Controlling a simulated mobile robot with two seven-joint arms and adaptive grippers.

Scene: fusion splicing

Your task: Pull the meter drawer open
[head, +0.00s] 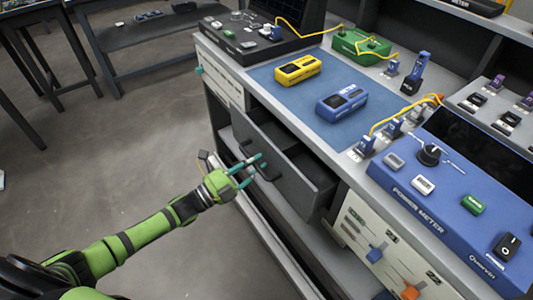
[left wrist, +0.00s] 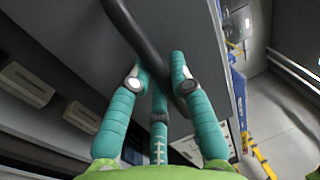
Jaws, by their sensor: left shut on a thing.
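The meter drawer (head: 294,185) is a dark grey drawer under the bench top. It stands partly pulled out, and part of its dark inside shows from above. Its dark bar handle (left wrist: 133,28) runs between the teal fingers of my left gripper (left wrist: 158,75) in the left wrist view. In the head view my left gripper (head: 252,170) is at the drawer front, shut on the handle. The fingers hide part of the handle there. My right gripper is not in view.
A blue power meter (head: 445,205) stands on the bench at the right. A yellow device (head: 298,69) and a blue device (head: 341,103) lie on the blue mat (head: 280,92) above the drawer. The floor (head: 110,170) in front is clear.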

